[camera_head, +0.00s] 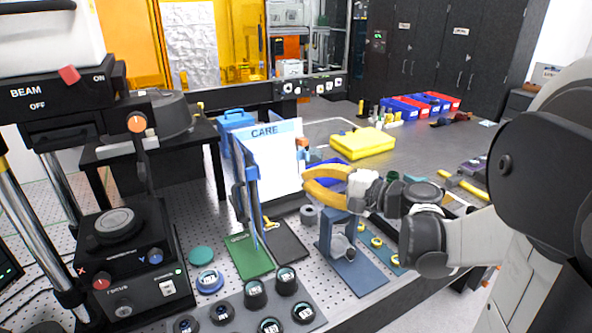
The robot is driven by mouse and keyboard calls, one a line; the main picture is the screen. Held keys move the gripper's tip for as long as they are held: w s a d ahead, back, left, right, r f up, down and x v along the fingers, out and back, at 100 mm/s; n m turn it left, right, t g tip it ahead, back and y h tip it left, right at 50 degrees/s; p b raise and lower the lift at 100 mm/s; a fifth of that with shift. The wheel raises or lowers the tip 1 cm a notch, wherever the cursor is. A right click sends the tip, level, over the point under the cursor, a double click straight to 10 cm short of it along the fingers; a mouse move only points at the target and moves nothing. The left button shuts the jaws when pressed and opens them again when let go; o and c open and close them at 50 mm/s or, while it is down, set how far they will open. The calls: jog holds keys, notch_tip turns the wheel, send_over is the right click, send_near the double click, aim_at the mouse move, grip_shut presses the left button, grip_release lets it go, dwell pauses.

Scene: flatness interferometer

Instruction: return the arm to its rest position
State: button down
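My arm comes in from the right edge, with a large black joint and white links. It reaches left over the bench to my gripper (307,184), which has yellow fingers. The gripper hangs above the blue stand, just right of the white CARE sign (272,160). Nothing shows held between the fingers. The fingers curve around a gap, but whether their tips meet is not clear from this angle.
A blue stand (352,273) is under my wrist. A yellow case (362,143) lies behind it, with blue and red bins (415,106) further back. The interferometer (125,250) stands at left. Several black round parts (255,293) sit in front.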

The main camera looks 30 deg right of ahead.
jog(key=s+a+f+n+g+h+b, duration=0.2)
jog(key=s+a+f+n+g, duration=0.35)
jog(key=a+f, duration=0.4)
jog(key=s+a+f+n+g+h+b, duration=0.1)
jog(key=s+f+n+h, duration=0.1)
jog(key=s, duration=0.4)
jog(key=s+a+f+n+g+h+b, duration=0.1)
jog(key=s+f+n+h, duration=0.1)
jog(key=s+n, duration=0.3)
jog(key=shift+s+a+f+n+h, duration=0.35)
jog(key=shift+s+h, duration=0.4)
jog(key=shift+h, duration=0.15)
